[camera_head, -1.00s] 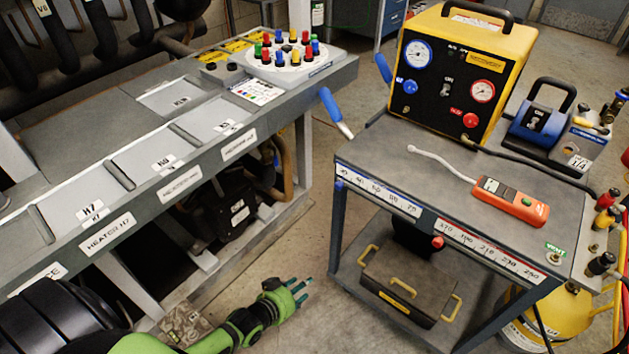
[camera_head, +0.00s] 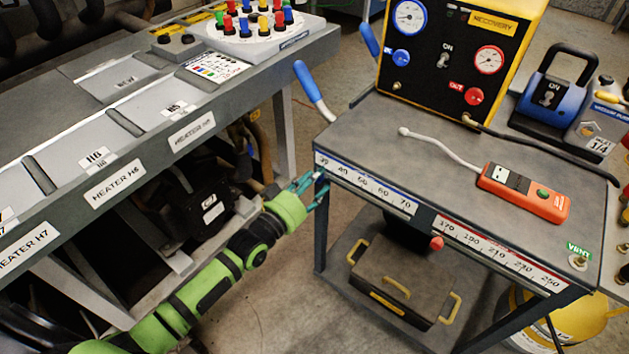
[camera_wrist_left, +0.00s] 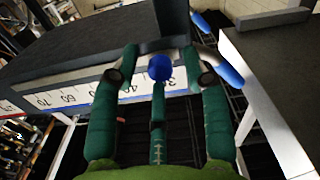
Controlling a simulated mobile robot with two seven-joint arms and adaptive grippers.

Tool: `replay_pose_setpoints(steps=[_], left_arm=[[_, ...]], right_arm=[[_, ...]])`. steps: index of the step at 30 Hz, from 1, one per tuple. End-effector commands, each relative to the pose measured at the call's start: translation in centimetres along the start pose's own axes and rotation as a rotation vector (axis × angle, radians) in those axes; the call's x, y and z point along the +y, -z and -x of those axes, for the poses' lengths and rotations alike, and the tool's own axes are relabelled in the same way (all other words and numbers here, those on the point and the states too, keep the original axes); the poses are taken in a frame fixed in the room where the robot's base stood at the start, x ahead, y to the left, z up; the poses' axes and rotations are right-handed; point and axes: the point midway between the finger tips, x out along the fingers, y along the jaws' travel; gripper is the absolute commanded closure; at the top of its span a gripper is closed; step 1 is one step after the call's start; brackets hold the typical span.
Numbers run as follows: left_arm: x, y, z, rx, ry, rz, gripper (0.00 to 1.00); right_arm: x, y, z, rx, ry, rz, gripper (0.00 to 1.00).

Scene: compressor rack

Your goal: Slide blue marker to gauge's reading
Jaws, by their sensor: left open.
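The blue marker (camera_wrist_left: 160,67) is a round blue knob on the blue-edged scale, near its low-number end by 30. In the head view it is hidden behind my left gripper (camera_head: 309,188), at the cart's front left corner. In the left wrist view my left gripper (camera_wrist_left: 160,65) is open, its fingers spread around the knob; I cannot tell whether they touch it. The blue-edged scale (camera_head: 365,184) runs along the cart's front edge. The blue gauge (camera_head: 409,17) is on the yellow-and-black recovery unit; its needle is too small to read surely. My right gripper is out of view.
A red marker (camera_head: 437,243) sits at the start of the red-edged scale (camera_head: 500,251). A red gauge (camera_head: 489,60) is on the same unit. An orange handheld detector (camera_head: 523,192) lies on the cart top. The workbench (camera_head: 190,132) stands close to the left, beside my arm.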

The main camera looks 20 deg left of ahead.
Motion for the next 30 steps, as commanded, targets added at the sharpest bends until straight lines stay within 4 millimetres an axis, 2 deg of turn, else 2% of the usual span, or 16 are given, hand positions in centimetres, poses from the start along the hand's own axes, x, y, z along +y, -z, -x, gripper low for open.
replay_pose_setpoints(steps=[3,8,9,12,19,22,26,30], left_arm=[[0.0,-0.1,-0.3,-0.002,0.000,0.000,0.54],[0.0,-0.1,-0.3,-0.002,0.000,0.000,0.54],[0.0,-0.1,-0.3,-0.002,0.000,0.000,0.62],[0.0,-0.1,-0.3,-0.002,0.000,0.000,1.00],[0.1,-0.1,-0.3,-0.002,0.000,0.000,1.00],[0.9,-0.2,-0.3,-0.002,0.000,0.004,1.00],[3.9,-0.7,-0.3,-0.004,0.000,0.011,1.00],[7.8,-1.8,-0.3,-0.005,0.000,0.011,1.00]], right_arm=[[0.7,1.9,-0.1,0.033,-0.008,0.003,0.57],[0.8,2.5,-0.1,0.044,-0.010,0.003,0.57],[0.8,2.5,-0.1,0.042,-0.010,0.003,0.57],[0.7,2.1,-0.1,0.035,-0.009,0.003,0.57],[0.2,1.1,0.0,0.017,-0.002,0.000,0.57],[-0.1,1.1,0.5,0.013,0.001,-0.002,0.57],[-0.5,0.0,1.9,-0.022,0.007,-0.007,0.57],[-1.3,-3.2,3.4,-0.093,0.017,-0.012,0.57]])
